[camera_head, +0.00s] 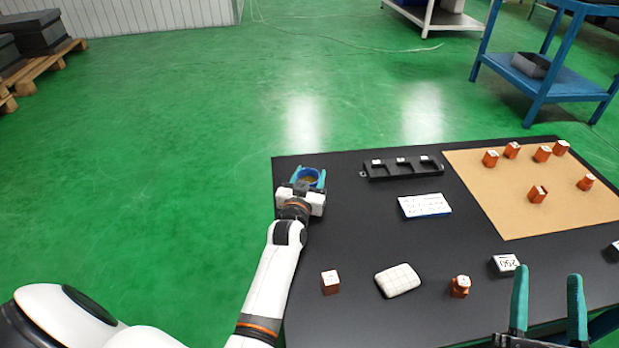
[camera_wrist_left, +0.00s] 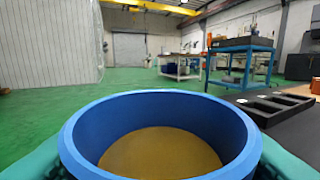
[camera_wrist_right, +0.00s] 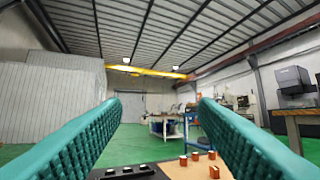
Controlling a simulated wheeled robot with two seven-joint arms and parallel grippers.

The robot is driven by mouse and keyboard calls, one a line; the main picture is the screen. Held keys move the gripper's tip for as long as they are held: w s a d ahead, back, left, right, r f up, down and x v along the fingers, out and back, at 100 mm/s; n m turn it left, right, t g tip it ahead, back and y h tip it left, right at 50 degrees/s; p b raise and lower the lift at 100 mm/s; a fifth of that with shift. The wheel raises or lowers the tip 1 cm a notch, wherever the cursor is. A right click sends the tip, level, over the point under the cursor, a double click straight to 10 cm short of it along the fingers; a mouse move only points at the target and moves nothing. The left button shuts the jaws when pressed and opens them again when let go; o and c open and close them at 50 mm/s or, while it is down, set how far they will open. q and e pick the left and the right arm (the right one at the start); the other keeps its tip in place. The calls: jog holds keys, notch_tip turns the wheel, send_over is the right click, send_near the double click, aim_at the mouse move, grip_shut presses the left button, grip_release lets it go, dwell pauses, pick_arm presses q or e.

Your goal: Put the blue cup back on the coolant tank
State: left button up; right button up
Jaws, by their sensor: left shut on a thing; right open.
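The blue cup (camera_head: 308,179) is at the far left corner of the black table, between the fingers of my left gripper (camera_head: 307,178). In the left wrist view the cup (camera_wrist_left: 160,104) fills the lower middle, upright, with something brown-yellow inside. The teal fingers are shut on its sides. I cannot tell whether the cup touches the table. My right gripper (camera_head: 548,305) is open and empty over the near right part of the table; its two teal fingers also show spread apart in the right wrist view (camera_wrist_right: 160,135). I cannot make out a coolant tank for sure.
The black table (camera_head: 350,230) carries a black three-slot holder (camera_head: 403,168), a white-blue card (camera_head: 425,205), a white pad (camera_head: 398,280), orange blocks (camera_head: 330,282) and a tan mat (camera_head: 520,215) with several orange pieces. A blue cart (camera_head: 545,90) stands behind. Green floor lies left.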

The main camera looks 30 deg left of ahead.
pick_arm(q)
jog(key=o, duration=0.6)
jog(key=shift+f, duration=0.15)
jog(key=o, duration=0.4)
jog(key=shift+r, duration=0.2)
